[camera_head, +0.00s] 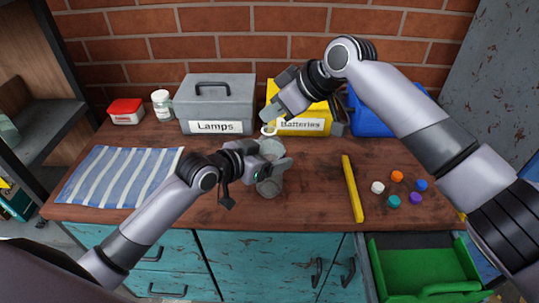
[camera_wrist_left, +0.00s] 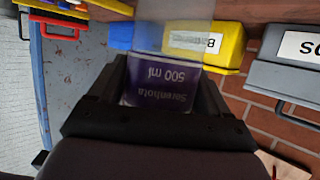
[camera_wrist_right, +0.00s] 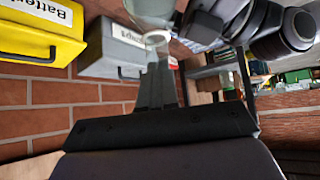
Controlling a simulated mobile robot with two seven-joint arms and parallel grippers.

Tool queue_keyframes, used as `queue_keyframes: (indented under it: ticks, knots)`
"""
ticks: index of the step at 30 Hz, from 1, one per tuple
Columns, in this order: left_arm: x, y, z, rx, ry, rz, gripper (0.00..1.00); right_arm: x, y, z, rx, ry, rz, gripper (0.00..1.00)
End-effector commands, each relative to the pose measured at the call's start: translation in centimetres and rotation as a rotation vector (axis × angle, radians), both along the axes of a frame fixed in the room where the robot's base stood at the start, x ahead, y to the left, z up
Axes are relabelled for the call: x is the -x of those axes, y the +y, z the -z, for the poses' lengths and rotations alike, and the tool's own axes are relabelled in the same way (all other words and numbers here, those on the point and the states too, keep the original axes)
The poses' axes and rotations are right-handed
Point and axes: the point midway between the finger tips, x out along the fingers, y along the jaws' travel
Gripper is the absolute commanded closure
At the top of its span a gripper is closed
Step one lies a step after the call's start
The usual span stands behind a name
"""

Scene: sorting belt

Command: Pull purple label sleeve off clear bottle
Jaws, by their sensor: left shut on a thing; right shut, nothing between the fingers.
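The clear bottle (camera_head: 268,187) stands out at the middle of the bench, its pale ring-like mouth at the top. My left gripper (camera_head: 274,166) is shut around its middle. In the left wrist view the purple label sleeve (camera_wrist_left: 158,93), with white print, lies between the fingers, and clear bottle (camera_wrist_left: 178,35) shows beyond it. The head view hides the sleeve behind the fingers. My right gripper (camera_head: 268,113) is shut and empty, just above the mouth. In the right wrist view the mouth (camera_wrist_right: 157,38) is near its fingertips (camera_wrist_right: 156,68); contact cannot be told.
Behind stand a grey Lamps box (camera_head: 213,100), a yellow Batteries box (camera_head: 305,120) and a blue box (camera_head: 385,110). A striped cloth (camera_head: 120,177) lies left. A yellow bar (camera_head: 352,188) and several coloured caps (camera_head: 397,176) lie right. A green-lined drawer (camera_head: 425,270) is open.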

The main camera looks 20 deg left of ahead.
Motion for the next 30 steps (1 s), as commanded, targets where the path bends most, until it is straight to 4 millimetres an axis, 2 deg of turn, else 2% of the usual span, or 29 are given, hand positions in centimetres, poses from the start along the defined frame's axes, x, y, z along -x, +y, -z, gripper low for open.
queue_keyframes:
  ticks: [1,30]
  knots:
    - [0.0,-0.1,-0.3,0.001,-0.004,0.001,0.42,0.1,-0.3,0.8,0.015,0.01,0.002,1.0]
    - [-0.1,0.1,-3.2,0.0,-0.006,-0.001,0.42,0.0,-0.2,0.8,0.014,0.011,0.002,1.0]
